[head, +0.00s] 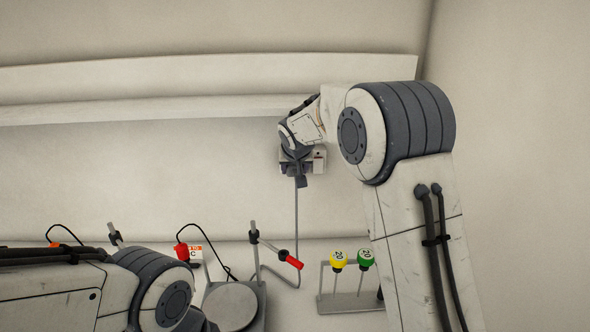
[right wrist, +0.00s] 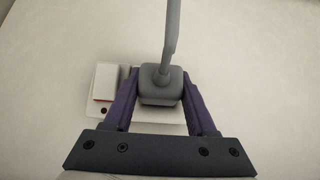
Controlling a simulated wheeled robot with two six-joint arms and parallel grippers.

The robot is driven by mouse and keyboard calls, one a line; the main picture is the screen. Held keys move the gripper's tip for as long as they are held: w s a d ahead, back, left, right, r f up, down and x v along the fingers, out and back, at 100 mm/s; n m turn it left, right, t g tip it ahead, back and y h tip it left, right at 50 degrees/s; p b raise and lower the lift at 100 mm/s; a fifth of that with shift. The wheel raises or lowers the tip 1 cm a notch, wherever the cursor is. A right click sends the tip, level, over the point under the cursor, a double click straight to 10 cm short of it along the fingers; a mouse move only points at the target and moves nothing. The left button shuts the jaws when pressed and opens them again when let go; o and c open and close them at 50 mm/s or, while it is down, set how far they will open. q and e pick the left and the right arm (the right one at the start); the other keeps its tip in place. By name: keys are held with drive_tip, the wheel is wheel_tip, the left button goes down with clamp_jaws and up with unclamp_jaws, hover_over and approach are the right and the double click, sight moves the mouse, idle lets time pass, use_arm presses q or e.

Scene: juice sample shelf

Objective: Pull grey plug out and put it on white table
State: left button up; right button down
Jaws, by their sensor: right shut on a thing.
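The grey plug (right wrist: 160,88) sits between the two purple fingers of my right gripper (right wrist: 160,100) in the right wrist view, which are shut on it. Its grey cable runs up from it there. In the head view the plug (head: 301,182) shows small below my right gripper (head: 296,168), in front of the white wall socket (head: 319,160). Whether its pins are still in the socket is hidden. The white table (head: 312,252) lies along the bottom of the head view. My left arm is at bottom left, its gripper out of frame.
A round-topped grey device (head: 230,306) with a stand and a red-tipped rod (head: 293,262) is on the table. A rack (head: 350,302) holds yellow and green-handled tools. The cable (head: 296,225) hangs to the table. A ledge (head: 200,107) runs along the wall above.

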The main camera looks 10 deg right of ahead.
drive_tip(key=shift+s, duration=0.15)
drive_tip(key=shift+s, duration=0.1)
drive_tip(key=shift+a, duration=0.1)
drive_tip(key=shift+s+b, duration=0.4)
drive_tip(key=shift+b, duration=0.15)
drive_tip(key=shift+s+a+f+b, duration=0.1)
drive_tip(key=shift+s+a+b, duration=0.05)
drive_tip(key=shift+s+b, duration=0.5)
drive_tip(key=shift+s+a+b, duration=0.25)
drive_tip(key=shift+s+b, duration=0.55)
drive_tip(key=shift+s, duration=0.1)
drive_tip(key=shift+d, duration=0.1)
